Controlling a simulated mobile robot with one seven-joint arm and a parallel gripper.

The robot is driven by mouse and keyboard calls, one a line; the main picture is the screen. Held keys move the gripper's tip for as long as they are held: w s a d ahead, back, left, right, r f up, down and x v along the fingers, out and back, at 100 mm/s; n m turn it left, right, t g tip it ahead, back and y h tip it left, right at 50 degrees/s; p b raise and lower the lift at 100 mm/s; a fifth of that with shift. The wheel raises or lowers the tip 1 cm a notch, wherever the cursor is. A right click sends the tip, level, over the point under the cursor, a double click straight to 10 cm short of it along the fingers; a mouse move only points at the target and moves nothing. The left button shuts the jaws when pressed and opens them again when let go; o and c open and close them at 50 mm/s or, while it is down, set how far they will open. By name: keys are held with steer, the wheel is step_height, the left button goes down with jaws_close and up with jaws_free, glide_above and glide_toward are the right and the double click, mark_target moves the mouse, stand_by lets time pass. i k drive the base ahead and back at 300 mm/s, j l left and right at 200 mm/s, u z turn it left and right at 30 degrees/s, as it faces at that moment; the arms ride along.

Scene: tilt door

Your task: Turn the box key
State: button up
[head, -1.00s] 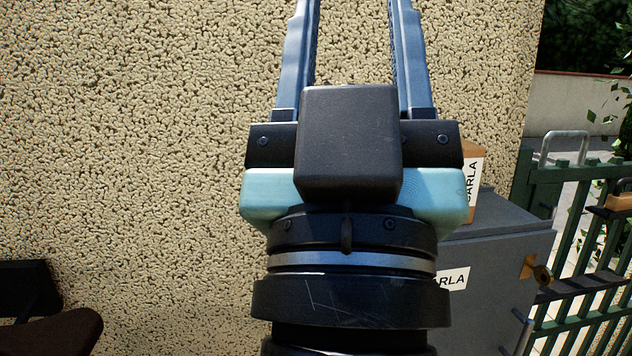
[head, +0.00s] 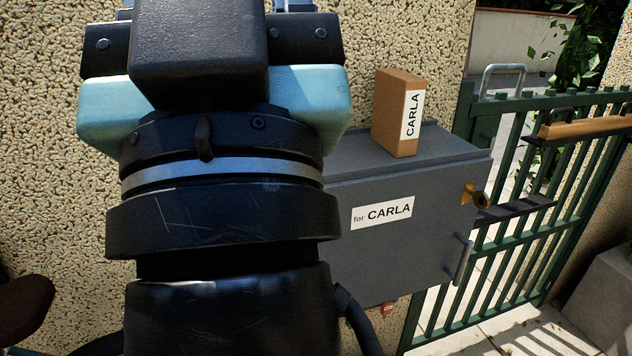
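A grey metal box (head: 340,255) labelled "for CARLA" is mounted on the wall, right of my arm. A dark bar handle (head: 460,258) is below the key. My gripper is at the upper left, with its black and pale blue body in view. Its fingers are cut off by the top edge, so their opening cannot be seen. It is well left of the key and apart from it. My arm hides the box's left part.
A brown carton (head: 392,112) labelled "CARLA" stands on top of the box. A green metal gate (head: 512,165) with a wooden bar (head: 590,126) is at the right. A dark brown rounded object (head: 22,308) is at the lower left. Paving shows below the gate.

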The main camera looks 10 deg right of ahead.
mark_target(481, 199)
steer(key=l+u, duration=0.2)
steer(key=l, duration=1.35)
